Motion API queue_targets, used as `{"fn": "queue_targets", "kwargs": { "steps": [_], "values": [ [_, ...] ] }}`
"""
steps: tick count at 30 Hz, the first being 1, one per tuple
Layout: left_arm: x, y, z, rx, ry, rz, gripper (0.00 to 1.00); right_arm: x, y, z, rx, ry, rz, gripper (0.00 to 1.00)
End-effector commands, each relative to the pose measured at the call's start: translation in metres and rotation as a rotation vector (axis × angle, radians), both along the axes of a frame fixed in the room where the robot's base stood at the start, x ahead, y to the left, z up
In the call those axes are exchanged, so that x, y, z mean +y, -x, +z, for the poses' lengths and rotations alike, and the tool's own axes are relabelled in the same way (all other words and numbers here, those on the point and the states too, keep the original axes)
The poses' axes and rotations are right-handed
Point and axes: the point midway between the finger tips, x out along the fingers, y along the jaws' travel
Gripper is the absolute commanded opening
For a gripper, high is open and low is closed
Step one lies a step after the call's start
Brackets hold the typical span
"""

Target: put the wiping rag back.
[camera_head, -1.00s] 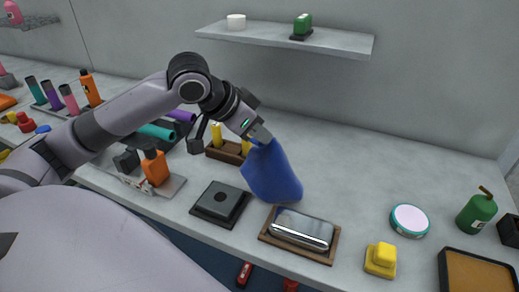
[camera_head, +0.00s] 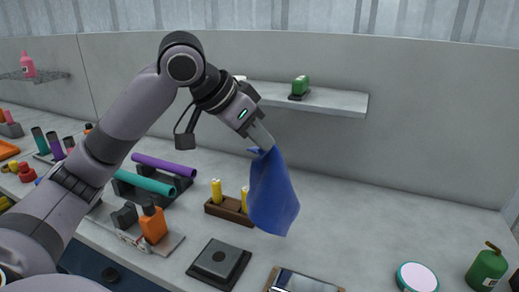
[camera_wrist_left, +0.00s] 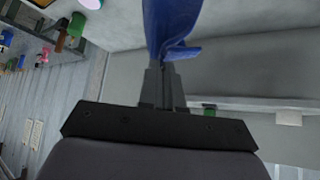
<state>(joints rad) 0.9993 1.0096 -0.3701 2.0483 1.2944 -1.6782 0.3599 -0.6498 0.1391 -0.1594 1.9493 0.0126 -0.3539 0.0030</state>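The wiping rag is a blue cloth (camera_head: 272,195) that hangs from my left gripper (camera_head: 262,142) in the head view. The left gripper's fingers are shut on its upper end, and the rag hangs down in front of the wall, its lower end over or near the bench. In the left wrist view the rag (camera_wrist_left: 170,25) is pinched at the tips of the left gripper (camera_wrist_left: 163,70). My right gripper is in neither view.
A wall shelf (camera_head: 320,99) carries a green item (camera_head: 300,86). On the bench are a wooden block with yellow pieces (camera_head: 229,209), a black square pad (camera_head: 219,264), a metal block on a tray (camera_head: 300,282), a round tin (camera_head: 416,277) and a green bottle (camera_head: 486,268).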

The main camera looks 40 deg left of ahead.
Motion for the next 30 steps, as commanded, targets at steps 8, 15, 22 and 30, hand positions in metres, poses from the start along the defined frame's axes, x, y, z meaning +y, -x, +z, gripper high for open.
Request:
{"fn": "queue_targets", "kwargs": {
  "steps": [8, 15, 22, 30],
  "values": [
    [0.0, 0.0, 0.0, 0.0, 0.0, 0.0, 0.0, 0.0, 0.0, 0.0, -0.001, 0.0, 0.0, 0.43],
    [-0.001, -0.002, 0.0, -0.001, 0.001, -0.001, 0.0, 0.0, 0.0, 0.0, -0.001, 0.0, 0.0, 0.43],
    [-0.012, -0.03, 0.004, 0.0, 0.004, -0.003, 0.0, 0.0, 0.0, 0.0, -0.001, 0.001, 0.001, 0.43],
    [-0.034, -0.09, -0.016, 0.005, 0.003, -0.002, 0.0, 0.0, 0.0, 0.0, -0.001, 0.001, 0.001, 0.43]
  ]
}}
